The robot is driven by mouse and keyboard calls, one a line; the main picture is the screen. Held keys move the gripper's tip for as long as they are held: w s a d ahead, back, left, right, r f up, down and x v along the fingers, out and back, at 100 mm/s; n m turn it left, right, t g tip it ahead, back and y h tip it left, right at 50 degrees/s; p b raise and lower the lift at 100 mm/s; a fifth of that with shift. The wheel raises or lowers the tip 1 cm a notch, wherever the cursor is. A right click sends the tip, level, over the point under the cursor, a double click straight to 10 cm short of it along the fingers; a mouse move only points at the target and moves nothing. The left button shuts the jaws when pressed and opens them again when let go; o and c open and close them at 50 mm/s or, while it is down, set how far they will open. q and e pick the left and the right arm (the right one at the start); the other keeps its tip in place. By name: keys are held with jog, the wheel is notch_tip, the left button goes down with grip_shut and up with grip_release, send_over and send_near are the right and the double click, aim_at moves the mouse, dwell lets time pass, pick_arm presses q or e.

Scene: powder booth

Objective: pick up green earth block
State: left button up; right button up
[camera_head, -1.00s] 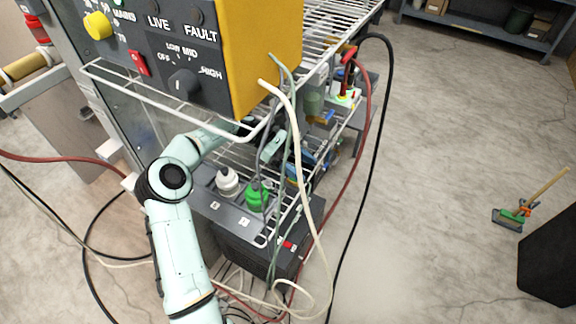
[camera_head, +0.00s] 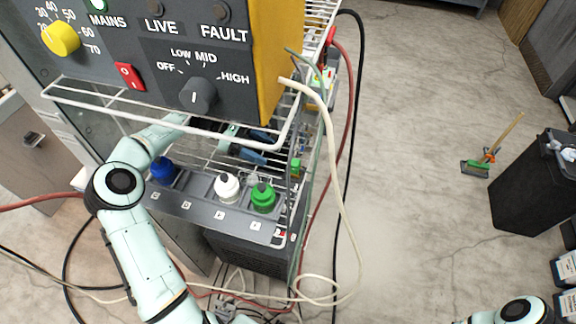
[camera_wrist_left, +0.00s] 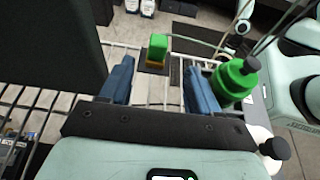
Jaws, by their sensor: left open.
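The green earth block (camera_wrist_left: 158,46) is a small green piece with a yellow-orange lower part, beyond and between my left fingertips in the left wrist view. In the head view a small green piece (camera_head: 296,168), seemingly the same block, shows behind the rack's front wires. My left gripper (camera_wrist_left: 160,76) is open, its two blue fingers apart with nothing between them. In the head view the left gripper (camera_head: 264,147) is inside the wire rack, partly hidden by the control box and wires. Only a link of my right arm shows at the lower right; its gripper is out of sight.
Blue (camera_head: 163,171), white (camera_head: 228,188) and green (camera_head: 263,196) bottles stand in a grey holder along the rack's front. The green bottle (camera_wrist_left: 236,82) is close beside my right-hand finger in the wrist view. A pale hose (camera_head: 335,170) and cables hang at the rack's right.

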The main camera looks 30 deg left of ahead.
aim_at(299, 167)
pick_arm(q)
jog(key=x, duration=0.6)
jog(key=shift+d, duration=0.25)
jog(key=shift+x, duration=2.95)
jog(key=shift+w+a+f, duration=0.1)
jog(key=shift+w, duration=0.05)
jog(key=c, duration=0.9)
